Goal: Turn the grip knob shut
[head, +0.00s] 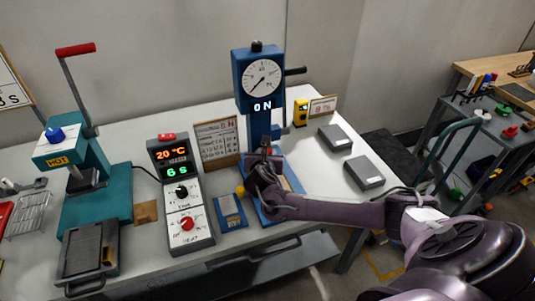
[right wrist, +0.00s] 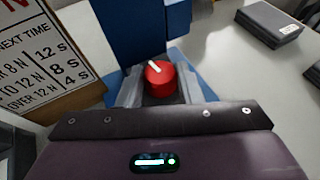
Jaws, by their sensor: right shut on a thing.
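The grip knob (right wrist: 161,80) is red with a white pointer mark, which points up and slightly left in the right wrist view. It sits low on the front of the blue test stand (head: 244,75), whose display reads ON below a round dial. My right gripper (right wrist: 160,88) is shut on the knob, one grey finger on each side. In the head view my right gripper (head: 264,160) reaches the stand from the right and hides most of the knob. My left gripper is not in view.
Left of the stand are a sign (head: 218,143), a control box (head: 182,205) showing 20 °C and 6 s, a small blue device (head: 230,211) and a teal press (head: 90,185). Two grey blocks (head: 336,138) (head: 365,172) lie right, with bare table around them.

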